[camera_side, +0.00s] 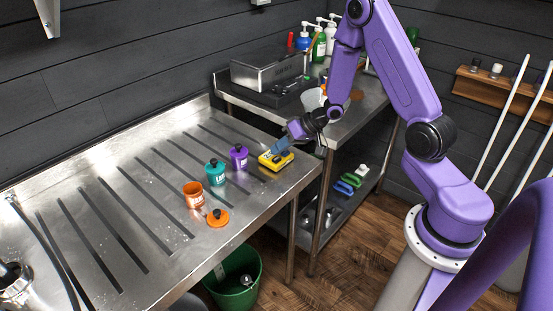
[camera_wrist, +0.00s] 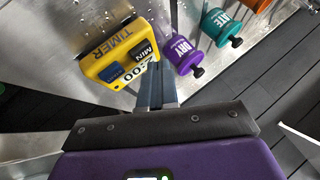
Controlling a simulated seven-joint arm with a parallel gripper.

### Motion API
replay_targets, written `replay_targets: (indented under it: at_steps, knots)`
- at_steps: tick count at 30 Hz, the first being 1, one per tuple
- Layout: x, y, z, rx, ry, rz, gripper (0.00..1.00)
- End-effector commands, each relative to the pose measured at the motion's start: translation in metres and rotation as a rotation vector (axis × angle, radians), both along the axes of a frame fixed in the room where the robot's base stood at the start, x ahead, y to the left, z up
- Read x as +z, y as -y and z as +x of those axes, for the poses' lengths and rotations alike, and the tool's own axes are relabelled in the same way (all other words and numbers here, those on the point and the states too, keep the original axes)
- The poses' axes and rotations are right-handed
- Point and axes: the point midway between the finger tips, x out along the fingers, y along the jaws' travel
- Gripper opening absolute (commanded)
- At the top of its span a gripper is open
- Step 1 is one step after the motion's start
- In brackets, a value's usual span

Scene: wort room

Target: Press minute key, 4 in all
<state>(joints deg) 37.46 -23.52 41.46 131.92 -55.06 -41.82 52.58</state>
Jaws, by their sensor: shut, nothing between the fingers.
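The yellow timer (camera_side: 276,161) lies on the steel drainboard near its right edge. In the wrist view the timer (camera_wrist: 94,69) shows the word TIMER, a dark MIN key (camera_wrist: 141,50), a second blue key (camera_wrist: 111,72) and a display (camera_wrist: 138,80) that seems to read 2:00, partly covered by my fingers. My gripper (camera_side: 278,148) is shut and empty, its tips at the timer. In the wrist view my gripper's tips (camera_wrist: 159,63) are beside the MIN key, on its right. I cannot tell whether they touch the timer.
An orange lid (camera_side: 217,218) lies in front. A green bucket (camera_side: 233,283) stands below.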

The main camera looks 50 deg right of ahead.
Motion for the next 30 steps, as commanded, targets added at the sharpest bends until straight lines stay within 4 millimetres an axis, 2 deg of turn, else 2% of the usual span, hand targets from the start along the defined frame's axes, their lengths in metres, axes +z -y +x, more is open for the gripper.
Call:
replay_targets:
  at_steps: [11, 30]
  knots:
    - [0.003, 0.000, 0.000, 0.001, 0.000, -0.001, 0.00]
    - [0.050, 0.000, 0.000, 0.001, 0.000, -0.001, 0.00]
